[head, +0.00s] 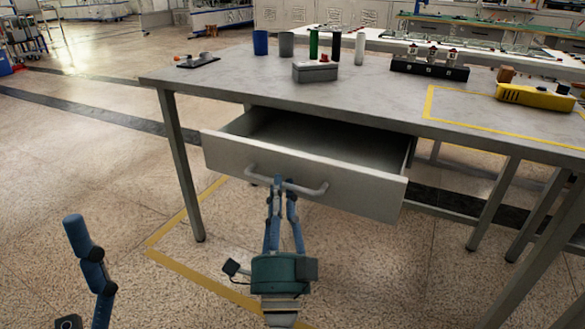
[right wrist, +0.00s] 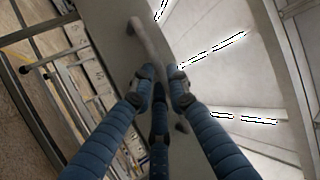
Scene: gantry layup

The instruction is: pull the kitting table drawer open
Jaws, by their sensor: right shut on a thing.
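The kitting table drawer (head: 365,195) is partly open. Its front stands well out from the table, and part of its dark inside shows. A curved grey handle (head: 310,190) is fixed to the drawer front. My right gripper (head: 281,184) is shut on the middle of the handle. In the right wrist view the blue fingers of this gripper (right wrist: 163,78) meet at the handle (right wrist: 147,40), against the pale drawer front. One blue finger of my left gripper (head: 85,250) shows at the lower left, away from the drawer; its jaw state is unclear.
The grey kitting table (head: 225,83) carries several cylinders, a small grey box (head: 315,72), a black rack (head: 428,68) and a yellow tool (head: 535,96). Table legs (head: 180,165) stand on both sides. The floor in front of the drawer is clear, with yellow tape (head: 200,280).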

